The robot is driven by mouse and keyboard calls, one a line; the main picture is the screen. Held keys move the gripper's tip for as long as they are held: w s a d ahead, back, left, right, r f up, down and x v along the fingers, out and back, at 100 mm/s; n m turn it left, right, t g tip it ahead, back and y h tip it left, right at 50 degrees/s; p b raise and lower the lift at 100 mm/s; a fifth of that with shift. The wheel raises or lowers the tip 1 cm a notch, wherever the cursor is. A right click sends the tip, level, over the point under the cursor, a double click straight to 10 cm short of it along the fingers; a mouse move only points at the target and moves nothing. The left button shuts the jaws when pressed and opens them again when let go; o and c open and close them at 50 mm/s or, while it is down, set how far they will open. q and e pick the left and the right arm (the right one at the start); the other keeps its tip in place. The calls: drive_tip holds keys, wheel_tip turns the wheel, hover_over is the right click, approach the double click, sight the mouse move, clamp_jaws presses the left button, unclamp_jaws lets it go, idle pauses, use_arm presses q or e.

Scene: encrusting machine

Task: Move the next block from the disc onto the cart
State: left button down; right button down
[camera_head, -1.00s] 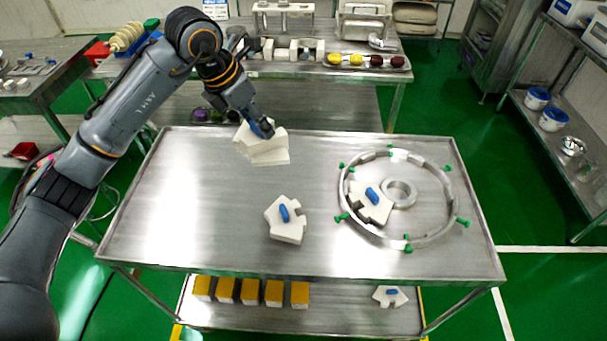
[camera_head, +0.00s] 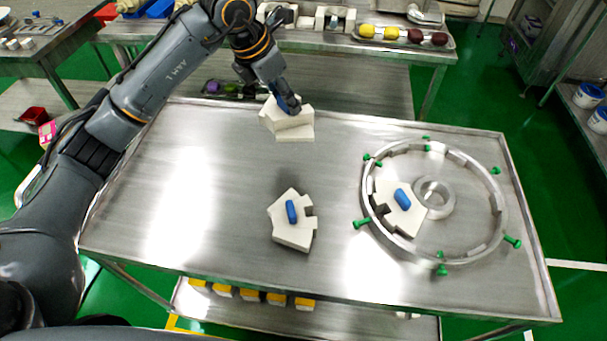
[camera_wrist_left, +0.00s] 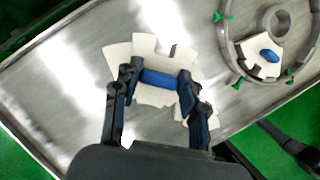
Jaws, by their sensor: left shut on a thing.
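My left gripper (camera_head: 288,103) is shut on the blue handle of a white block (camera_head: 292,134) near the back edge of the steel cart top (camera_head: 215,235). The held block has a stepped outline; I cannot tell whether it touches the surface. In the left wrist view the fingers (camera_wrist_left: 158,84) close on the blue handle, with the white block (camera_wrist_left: 135,52) around it. Another white block (camera_head: 291,236) with a blue handle stands at the middle of the top. A third block (camera_head: 403,216) lies inside the metal ring disc (camera_head: 480,156) on the right. My right gripper is not in view.
Green knobs (camera_head: 512,241) stick out around the ring. Several yellow-topped blocks (camera_head: 250,295) stand on the lower shelf. A back table carries a tray (camera_head: 398,40) of yellow and dark red items. The left part of the cart top is clear.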

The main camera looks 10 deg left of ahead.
use_arm(q)
drive_tip(key=shift+w, duration=0.15)
drive_tip(key=shift+a+f, duration=0.15)
drive_tip(key=shift+a, duration=0.25)
drive_tip(key=a+f+p, duration=0.2)
drive_tip(key=a+f, duration=0.2)
drive_tip(key=w+a+f+p, duration=0.1)
drive_tip(key=a+f+p, duration=0.1)
drive_tip(key=a+f, duration=0.2)
drive_tip(key=a+f+p, duration=0.2)
drive_tip(key=a+f, duration=0.2)
drive_tip(key=a, duration=0.1)
drive_tip(key=shift+w, duration=0.3)
drive_tip(key=shift+f, duration=0.25)
drive_tip(key=shift+f, duration=0.15)
